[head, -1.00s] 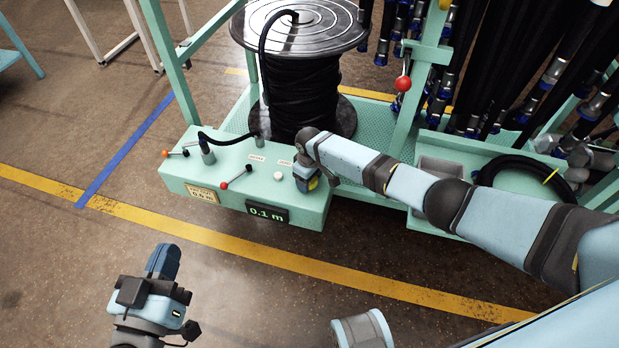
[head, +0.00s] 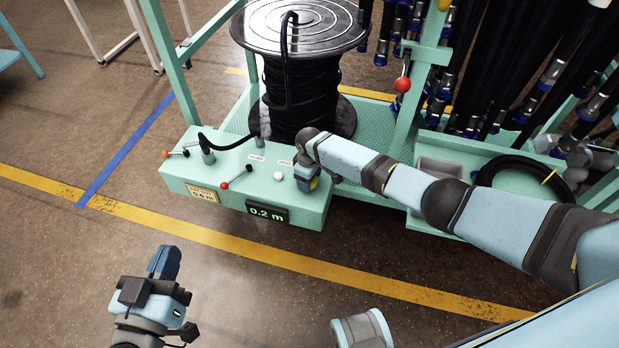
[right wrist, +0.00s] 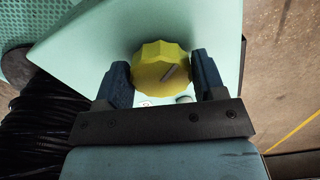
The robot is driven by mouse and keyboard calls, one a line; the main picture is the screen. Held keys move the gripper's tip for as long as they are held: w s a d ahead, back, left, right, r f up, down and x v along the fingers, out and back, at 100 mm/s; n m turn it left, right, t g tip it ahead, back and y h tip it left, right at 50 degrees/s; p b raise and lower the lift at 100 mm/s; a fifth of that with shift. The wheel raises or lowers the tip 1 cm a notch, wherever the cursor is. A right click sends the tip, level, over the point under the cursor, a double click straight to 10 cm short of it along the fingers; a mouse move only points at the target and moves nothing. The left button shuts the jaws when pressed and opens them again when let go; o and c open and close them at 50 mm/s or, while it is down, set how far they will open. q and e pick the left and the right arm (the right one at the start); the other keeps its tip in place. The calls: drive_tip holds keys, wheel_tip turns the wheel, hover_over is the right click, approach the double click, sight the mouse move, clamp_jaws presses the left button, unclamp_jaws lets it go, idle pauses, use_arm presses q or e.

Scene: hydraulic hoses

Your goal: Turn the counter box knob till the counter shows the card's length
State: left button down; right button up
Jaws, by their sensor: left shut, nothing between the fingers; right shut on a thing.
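The counter box (head: 235,180) is a light green box at the front of the green cart. Its dark display (head: 267,213) reads 0.2 m in green digits. A small cream card (head: 202,193) is on the box's front face; its number is too small to read surely. The yellow knob (right wrist: 160,66), ridged with a grey mark, sits between the fingers of my right gripper (right wrist: 163,80), which is shut on it. In the head view my right gripper (head: 308,182) hides most of the knob. My left gripper (head: 163,263) is shut and empty over the floor, away from the box.
A red-tipped lever (head: 236,178), a white button (head: 278,177) and an orange-tipped lever (head: 172,153) are on the box. A black hose reel (head: 300,90) stands behind it. Hoses hang at the right. The floor in front is clear.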

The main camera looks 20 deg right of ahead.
use_arm(q)
drive_tip(key=shift+s+a+f+p, duration=0.1)
drive_tip(key=shift+a+f+p, duration=0.2)
drive_tip(key=shift+f, duration=0.3)
use_arm(e)
drive_tip(key=shift+n, duration=1.8)
idle(0.7)
use_arm(q)
drive_tip(key=shift+f+g+y, duration=0.15)
drive_tip(key=shift+g+y, duration=0.15)
use_arm(e)
drive_tip(key=shift+w+n, duration=0.1)
drive_tip(key=shift+n, duration=0.7)
idle(0.4)
drive_tip(key=shift+n, duration=1.6)
idle(1.8)
